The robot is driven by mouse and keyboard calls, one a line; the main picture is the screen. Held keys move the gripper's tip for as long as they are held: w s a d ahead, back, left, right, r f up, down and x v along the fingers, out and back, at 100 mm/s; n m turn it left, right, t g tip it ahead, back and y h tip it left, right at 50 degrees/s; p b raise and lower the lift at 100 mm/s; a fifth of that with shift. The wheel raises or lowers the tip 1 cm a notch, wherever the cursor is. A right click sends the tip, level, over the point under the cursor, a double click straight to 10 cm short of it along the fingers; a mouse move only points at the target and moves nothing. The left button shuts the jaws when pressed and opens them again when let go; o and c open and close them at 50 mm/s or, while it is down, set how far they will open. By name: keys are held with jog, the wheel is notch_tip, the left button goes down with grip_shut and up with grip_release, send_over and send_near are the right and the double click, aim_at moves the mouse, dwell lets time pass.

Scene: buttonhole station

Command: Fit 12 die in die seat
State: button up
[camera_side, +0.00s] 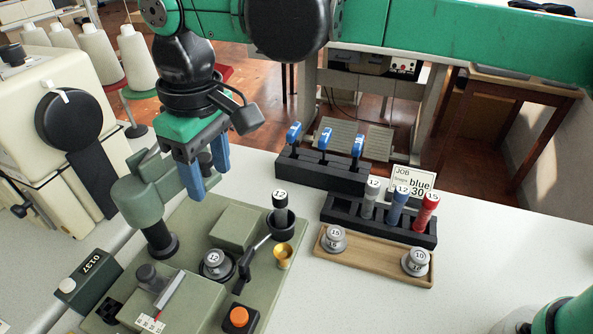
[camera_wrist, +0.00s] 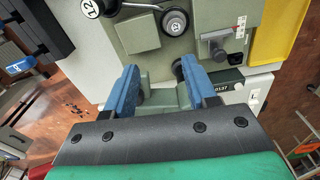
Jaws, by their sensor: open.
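My gripper (camera_side: 207,184) is open and empty, its blue fingers pointing down above the green base plate. The wrist view shows the fingers (camera_wrist: 158,75) apart, with green machine parts beyond. A silver round die (camera_side: 213,260) with a knob sits in a dark ring on the base plate; its number looks like 15 but is too small to be sure. It also shows in the wrist view (camera_wrist: 174,22). A black piece marked 12 (camera_side: 280,202) stands upright in a black cup (camera_side: 281,226). Two silver dies (camera_side: 333,239) (camera_side: 417,261) sit on a wooden tray (camera_side: 370,262); one seems marked 15, one 10.
A black rack (camera_side: 378,222) holds grey, blue and red pieces beside a job card (camera_side: 412,184). Blue-handled tools (camera_side: 325,138) stand in another black block. A green machine arm (camera_side: 150,195), a black lever (camera_side: 244,264), a brass cup (camera_side: 283,255) and an orange button (camera_side: 239,316) stand near the die.

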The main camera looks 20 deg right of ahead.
jog(key=s+d+r+m+t, duration=0.1)
jog(key=d+m+t, duration=0.15)
jog(key=d, duration=0.95)
jog(key=s+d+r+m+t, duration=0.15)
jog(key=d+m, duration=0.25)
jog(key=d, duration=0.7)
jog(key=s+d+f+m+t, duration=0.2)
jog(key=s+d+f, duration=0.2)
jog(key=d+f, duration=0.1)
jog(key=shift+s+d+t, duration=0.35)
jog(key=shift+d+t, duration=0.05)
jog(key=shift+d, duration=0.2)
jog(key=shift+f, duration=0.1)
